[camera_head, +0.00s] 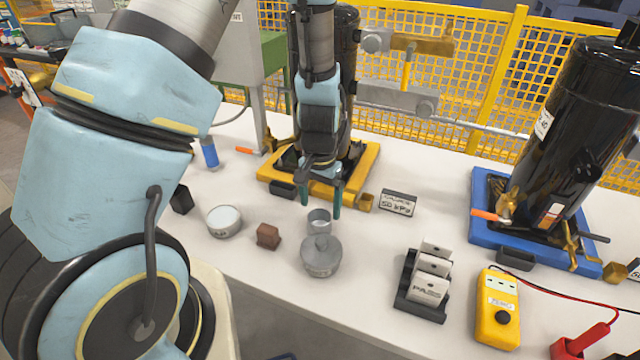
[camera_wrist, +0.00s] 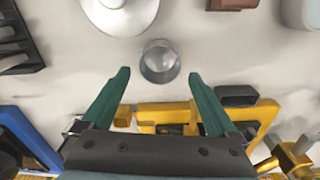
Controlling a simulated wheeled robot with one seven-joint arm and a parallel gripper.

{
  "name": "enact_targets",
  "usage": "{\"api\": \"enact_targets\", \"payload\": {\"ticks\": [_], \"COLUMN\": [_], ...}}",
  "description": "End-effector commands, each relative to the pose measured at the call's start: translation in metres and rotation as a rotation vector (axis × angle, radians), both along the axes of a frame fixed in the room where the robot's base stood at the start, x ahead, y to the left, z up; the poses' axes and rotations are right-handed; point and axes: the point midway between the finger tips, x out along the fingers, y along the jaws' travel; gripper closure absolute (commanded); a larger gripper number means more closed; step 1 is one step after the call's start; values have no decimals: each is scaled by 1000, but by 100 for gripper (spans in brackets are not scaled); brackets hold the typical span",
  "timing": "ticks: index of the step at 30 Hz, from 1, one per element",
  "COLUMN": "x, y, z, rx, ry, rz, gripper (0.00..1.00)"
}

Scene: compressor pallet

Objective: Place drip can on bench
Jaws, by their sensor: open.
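A small open-topped grey metal can (camera_head: 319,221), which I take as the drip can, stands upright on the white bench (camera_head: 400,240). It also shows in the wrist view (camera_wrist: 160,62), where I look down into its round mouth. My gripper (camera_head: 322,203) points down with its green fingers open and empty. In the wrist view the gripper (camera_wrist: 158,76) has the can centred between the lines of its fingers, about level with or just beyond the tips. I cannot tell the height gap between fingertips and can.
A lidded grey tin (camera_head: 321,257) stands close in front of the can. A brown block (camera_head: 268,236) and a white-topped round tin (camera_head: 224,221) are left. A yellow pallet (camera_head: 280,177) lies behind; a black rack (camera_head: 420,302) and yellow meter (camera_head: 498,308) are right.

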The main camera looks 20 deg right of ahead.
Motion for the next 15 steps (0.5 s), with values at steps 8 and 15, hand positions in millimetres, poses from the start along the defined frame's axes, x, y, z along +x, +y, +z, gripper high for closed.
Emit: {"api": "enact_targets", "payload": {"ticks": [8, 15], "x": [0, 0], "y": [-1, 0], "z": [50, 72], "rx": [-2, 0], "ry": [-2, 0], "rz": [-1, -1], "gripper": [6, 6]}}
